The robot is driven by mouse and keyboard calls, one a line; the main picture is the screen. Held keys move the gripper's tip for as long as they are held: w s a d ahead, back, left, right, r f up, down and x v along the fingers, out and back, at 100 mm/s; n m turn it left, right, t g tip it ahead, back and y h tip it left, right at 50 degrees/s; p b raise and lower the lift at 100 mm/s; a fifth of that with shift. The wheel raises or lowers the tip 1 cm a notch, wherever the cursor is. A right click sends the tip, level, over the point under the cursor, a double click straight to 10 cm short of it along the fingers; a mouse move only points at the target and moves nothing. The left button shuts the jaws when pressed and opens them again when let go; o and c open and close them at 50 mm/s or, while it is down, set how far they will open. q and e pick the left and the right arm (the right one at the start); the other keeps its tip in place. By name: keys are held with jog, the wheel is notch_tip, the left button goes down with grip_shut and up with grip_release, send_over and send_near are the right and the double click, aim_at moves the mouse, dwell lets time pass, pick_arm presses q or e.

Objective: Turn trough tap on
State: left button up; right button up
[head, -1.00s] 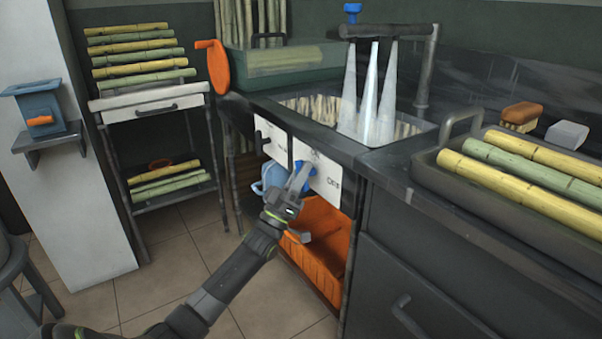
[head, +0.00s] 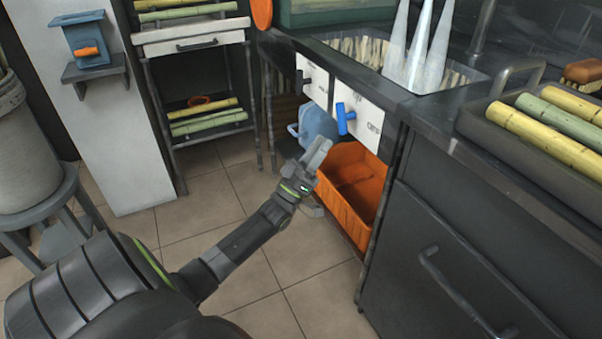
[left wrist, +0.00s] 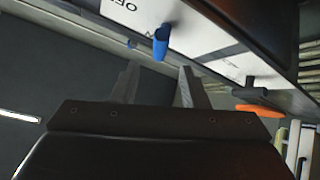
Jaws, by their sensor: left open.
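The blue tap handle (head: 342,118) sits on a white panel (head: 370,122) on the front below the trough (head: 462,75). Its bar stands roughly upright. It also shows in the left wrist view (left wrist: 161,43), beside partly cut-off lettering. Pale water streams (head: 418,50) fall into the trough. My left gripper (head: 316,182) is open and empty, below and left of the handle and apart from it. In the left wrist view its two fingers (left wrist: 155,88) are spread, with the handle beyond them. My right gripper is not in view.
A second white panel with a dark handle (head: 303,80) is left of the blue one. An orange crate (head: 352,205) and a blue jug (head: 318,122) are below. A cane tray (head: 500,125) lies on the counter at right. Open tiled floor lies at left.

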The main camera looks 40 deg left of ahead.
pick_arm(q)
jog(key=v, duration=0.8)
jog(key=shift+s+f, duration=0.15)
jog(key=shift+s, duration=0.05)
